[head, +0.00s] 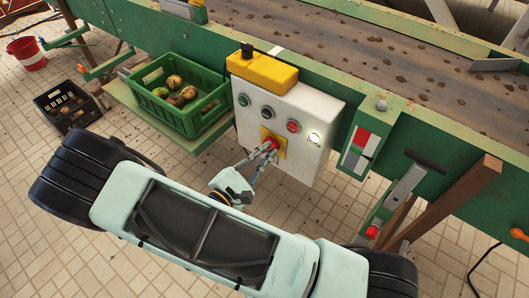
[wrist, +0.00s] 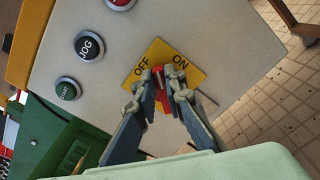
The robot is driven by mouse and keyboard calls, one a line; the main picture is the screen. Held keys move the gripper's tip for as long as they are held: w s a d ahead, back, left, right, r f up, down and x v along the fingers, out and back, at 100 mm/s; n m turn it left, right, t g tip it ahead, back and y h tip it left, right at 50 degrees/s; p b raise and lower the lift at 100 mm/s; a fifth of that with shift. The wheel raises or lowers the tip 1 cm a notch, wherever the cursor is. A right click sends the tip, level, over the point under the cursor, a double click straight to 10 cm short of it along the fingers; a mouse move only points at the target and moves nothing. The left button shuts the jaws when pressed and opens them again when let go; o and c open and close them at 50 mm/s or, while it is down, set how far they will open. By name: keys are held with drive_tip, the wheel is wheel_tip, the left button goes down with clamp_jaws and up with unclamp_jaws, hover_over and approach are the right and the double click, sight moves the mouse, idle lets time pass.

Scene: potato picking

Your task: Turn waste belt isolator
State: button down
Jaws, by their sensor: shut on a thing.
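The isolator is a red rotary handle on a yellow plate (wrist: 188,56) marked OFF and ON, low on the front of a white control box (head: 308,107). The red handle (wrist: 160,97) shows between my fingers in the wrist view, partly hidden by them. My gripper (wrist: 166,76) is shut on this handle, with one finger on each side. In the head view my gripper (head: 269,148) reaches up to the box front from below. The handle's exact angle is hard to tell behind the fingers.
Buttons sit above the isolator, including JOG (wrist: 89,45) and START (wrist: 67,89). A yellow unit (head: 262,72) tops the box. A green crate (head: 180,117) with several potatoes stands at the left. The soil-strewn belt (head: 330,35) runs behind. A green post with a lever (head: 405,185) stands right.

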drive_tip(key=m+b, duration=0.1)
drive_tip(key=m, duration=0.2)
drive_tip(key=f+m+b, duration=0.1)
drive_tip(key=m+b, duration=0.1)
drive_tip(key=m, duration=0.1)
drive_tip(key=m+b, duration=0.2)
drive_tip(key=m, duration=0.2)
drive_tip(key=shift+s+d+f, duration=0.25)
drive_tip(key=shift+d+f, duration=0.05)
drive_tip(key=shift+f, duration=0.05)
drive_tip(key=shift+m, duration=0.3)
drive_tip(key=c, duration=2)
unclamp_jaws()
drive_tip(key=v, duration=1.2)
